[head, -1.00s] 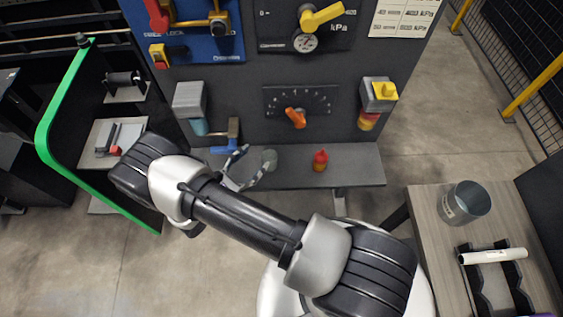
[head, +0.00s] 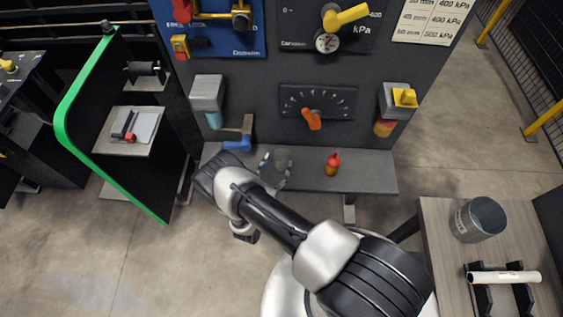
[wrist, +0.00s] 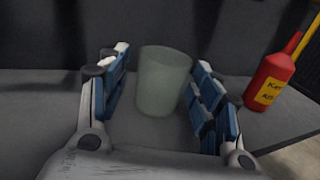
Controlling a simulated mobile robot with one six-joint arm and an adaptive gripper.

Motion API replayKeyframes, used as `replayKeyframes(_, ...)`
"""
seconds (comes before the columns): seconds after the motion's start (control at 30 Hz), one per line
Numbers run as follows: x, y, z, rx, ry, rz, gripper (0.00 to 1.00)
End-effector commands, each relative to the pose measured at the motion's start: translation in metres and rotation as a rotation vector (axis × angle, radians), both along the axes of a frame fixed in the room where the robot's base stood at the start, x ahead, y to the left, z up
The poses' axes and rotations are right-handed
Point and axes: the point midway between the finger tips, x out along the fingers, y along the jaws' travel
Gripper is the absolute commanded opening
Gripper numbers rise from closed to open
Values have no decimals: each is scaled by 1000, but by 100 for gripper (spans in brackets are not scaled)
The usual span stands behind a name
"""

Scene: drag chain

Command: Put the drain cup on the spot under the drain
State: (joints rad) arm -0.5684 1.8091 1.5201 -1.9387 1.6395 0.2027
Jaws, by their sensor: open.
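The drain cup (wrist: 163,82) is a translucent grey-green cup standing upright on the grey shelf. In the wrist view it stands between the two blue-padded fingers of my gripper (wrist: 163,100), with a gap on each side. My gripper is open and holds nothing. In the head view the gripper (head: 274,172) is at the shelf, around the cup (head: 281,155), which the fingers partly cover. A teal bowl (head: 214,120) hangs under a grey unit on the panel's left, beside a blue fitting (head: 238,142). No marked spot under a drain can be made out.
A red bottle (wrist: 272,76) stands right of the gripper on the shelf (head: 365,178); it also shows in the head view (head: 332,164). The dark panel rises behind. A side table at right holds a grey bucket (head: 480,219) and a white roll (head: 505,277).

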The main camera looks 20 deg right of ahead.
Motion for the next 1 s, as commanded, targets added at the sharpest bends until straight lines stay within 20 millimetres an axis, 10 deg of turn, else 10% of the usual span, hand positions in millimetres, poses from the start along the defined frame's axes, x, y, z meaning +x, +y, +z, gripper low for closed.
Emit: replayKeyframes(1.0,61,-49,-2,1,1,0,53)
